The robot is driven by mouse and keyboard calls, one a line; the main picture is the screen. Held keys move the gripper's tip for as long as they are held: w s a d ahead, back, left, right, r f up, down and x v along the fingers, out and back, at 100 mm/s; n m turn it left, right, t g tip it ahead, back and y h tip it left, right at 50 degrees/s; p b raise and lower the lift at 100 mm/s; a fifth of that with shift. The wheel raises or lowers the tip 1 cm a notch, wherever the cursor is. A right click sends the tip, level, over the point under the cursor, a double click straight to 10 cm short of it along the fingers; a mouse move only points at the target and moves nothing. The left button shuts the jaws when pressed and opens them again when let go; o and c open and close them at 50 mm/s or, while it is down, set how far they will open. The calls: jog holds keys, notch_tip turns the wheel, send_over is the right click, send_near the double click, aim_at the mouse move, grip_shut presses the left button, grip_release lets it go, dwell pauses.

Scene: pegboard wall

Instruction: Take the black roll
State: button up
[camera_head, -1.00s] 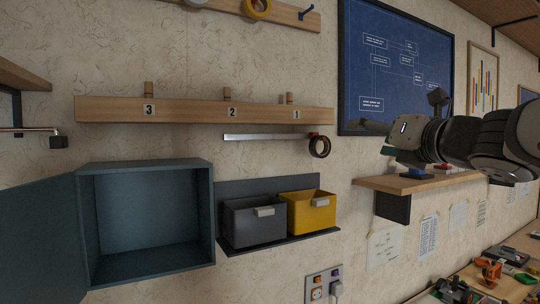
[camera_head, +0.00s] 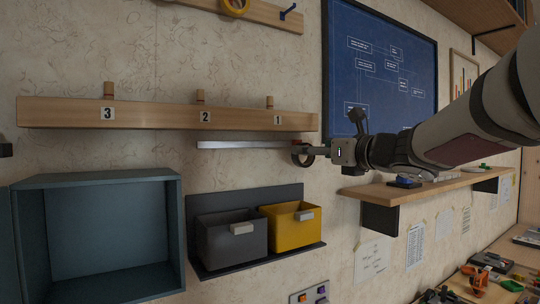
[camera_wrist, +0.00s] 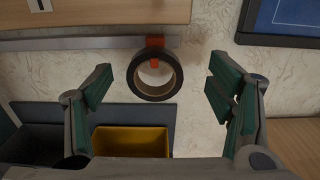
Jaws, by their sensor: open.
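The black roll (camera_wrist: 137,86) is a dark ring with a pale brown inner face. It hangs at the right end of a metal bar (camera_head: 246,144), on a small red-orange piece (camera_wrist: 155,42). My gripper (camera_wrist: 158,82) is open, with one green-padded finger to each side of the roll in the wrist view. The roll lies between the fingertips in the picture; I cannot tell how far ahead of them it is, and no contact shows. In the head view the roll (camera_head: 308,159) is partly hidden by my gripper (camera_head: 305,152).
Above the bar runs a wooden rail (camera_head: 160,115) with numbered pegs. Below are a grey bin (camera_head: 228,240) and a yellow bin (camera_head: 290,232) on a dark shelf. A wooden shelf (camera_head: 400,192) and a blue framed board (camera_head: 380,70) are to the right. An open teal cabinet (camera_head: 100,182) is at left.

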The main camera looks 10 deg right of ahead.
jog(key=x, duration=0.2)
jog(key=p+x, duration=0.1)
jog(key=x, duration=0.2)
jog(key=shift+s+a+f, duration=0.15)
jog(key=shift+a+f, duration=0.1)
jog(key=c, duration=1.3)
